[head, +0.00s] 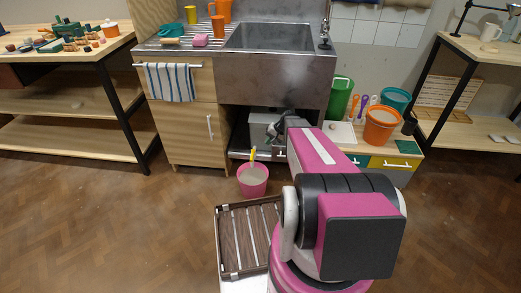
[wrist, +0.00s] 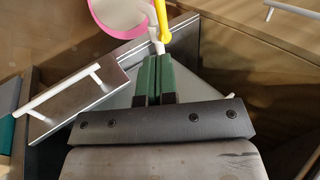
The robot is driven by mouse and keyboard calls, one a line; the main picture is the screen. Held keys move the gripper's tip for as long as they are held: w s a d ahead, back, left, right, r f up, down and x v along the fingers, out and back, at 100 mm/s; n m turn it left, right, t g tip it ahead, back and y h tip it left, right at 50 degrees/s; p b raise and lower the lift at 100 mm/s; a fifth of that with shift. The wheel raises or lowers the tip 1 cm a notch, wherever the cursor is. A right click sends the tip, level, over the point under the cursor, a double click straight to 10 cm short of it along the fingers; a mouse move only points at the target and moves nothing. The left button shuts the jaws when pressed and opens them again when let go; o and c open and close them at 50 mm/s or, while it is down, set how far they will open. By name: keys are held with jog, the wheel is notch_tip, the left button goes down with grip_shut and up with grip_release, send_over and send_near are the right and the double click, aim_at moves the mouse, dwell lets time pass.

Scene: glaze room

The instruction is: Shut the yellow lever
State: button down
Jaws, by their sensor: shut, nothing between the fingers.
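A slim yellow piece (wrist: 162,20), the only lever-like yellow part I make out, shows at the top of the wrist view with a pale end near my fingertips. In the head view the yellow piece (head: 253,153) rises at the pink bucket (head: 253,181); whether it is fixed to something or stands in the bucket I cannot tell. My gripper (wrist: 154,60) has its green fingers together, empty, pointing at the pale end. Whether they touch it is unclear. In the head view my gripper (head: 274,130) is under the sink, partly hidden by my arm.
The sink cabinet (head: 190,125) stands left of the open space under the sink (head: 270,40). A metal front with a white handle (wrist: 65,90) lies left of my fingers. A low unit with a yellow drawer (head: 391,163) and an orange bucket (head: 381,125) is right. A slatted crate (head: 220,245) sits near me.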

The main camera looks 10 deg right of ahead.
aim_at(252, 156)
jog(key=x, duration=1.3)
jog(key=shift+s+a+f, duration=0.1)
jog(key=shift+a+f, duration=0.05)
